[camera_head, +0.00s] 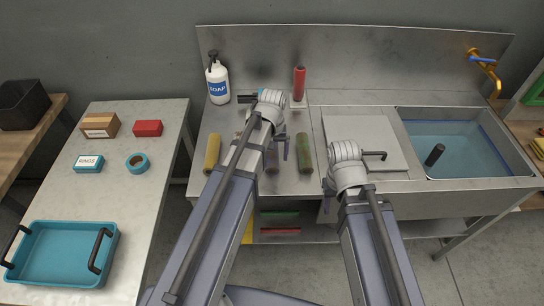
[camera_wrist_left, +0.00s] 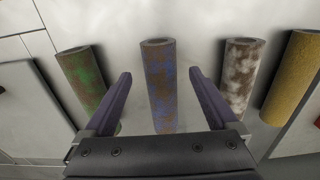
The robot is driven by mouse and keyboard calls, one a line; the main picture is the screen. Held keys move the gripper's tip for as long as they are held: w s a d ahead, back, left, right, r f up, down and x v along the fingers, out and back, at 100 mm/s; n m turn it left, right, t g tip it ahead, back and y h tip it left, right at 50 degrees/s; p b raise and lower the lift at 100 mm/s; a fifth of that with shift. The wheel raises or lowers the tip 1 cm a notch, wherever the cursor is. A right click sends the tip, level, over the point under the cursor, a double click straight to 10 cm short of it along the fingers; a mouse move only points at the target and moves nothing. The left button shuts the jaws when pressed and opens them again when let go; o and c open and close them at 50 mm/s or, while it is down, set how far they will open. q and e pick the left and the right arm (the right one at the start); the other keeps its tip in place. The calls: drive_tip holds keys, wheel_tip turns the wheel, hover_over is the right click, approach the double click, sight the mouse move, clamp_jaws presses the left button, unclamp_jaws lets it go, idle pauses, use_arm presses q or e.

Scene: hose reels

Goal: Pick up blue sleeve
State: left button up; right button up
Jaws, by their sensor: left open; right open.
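The blue sleeve (camera_wrist_left: 160,95) is a tube with worn blue and brown patches, lying on the steel counter. In the left wrist view it lies between the two spread fingers of my left gripper (camera_wrist_left: 158,78), with a gap on each side. In the head view the sleeve (camera_head: 272,160) is partly hidden by my left arm. My left gripper is open and empty above it. My right gripper (camera_head: 328,200) is mostly hidden behind its own wrist, over the counter's front edge.
A green-brown sleeve (camera_head: 304,153) and a whitish-brown sleeve (camera_wrist_left: 238,78) flank the blue one; a yellow sleeve (camera_head: 212,153) lies further left. A soap bottle (camera_head: 218,82) and a red cylinder (camera_head: 299,84) stand behind. A water-filled sink (camera_head: 460,150) is at right.

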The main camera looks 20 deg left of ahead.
sight(272, 158)
use_arm(q)
wheel_tip(272, 158, down, 3)
drive_tip(key=shift+f+b, duration=0.1)
drive_tip(key=shift+b, duration=1)
use_arm(e)
wheel_tip(272, 158, down, 3)
use_arm(q)
clamp_jaws()
drive_tip(key=shift+r, duration=0.2)
wheel_tip(272, 158, up, 10)
drive_tip(key=p, duration=1)
use_arm(e)
wheel_tip(272, 158, up, 10)
use_arm(q)
drive_tip(key=shift+f, duration=0.1)
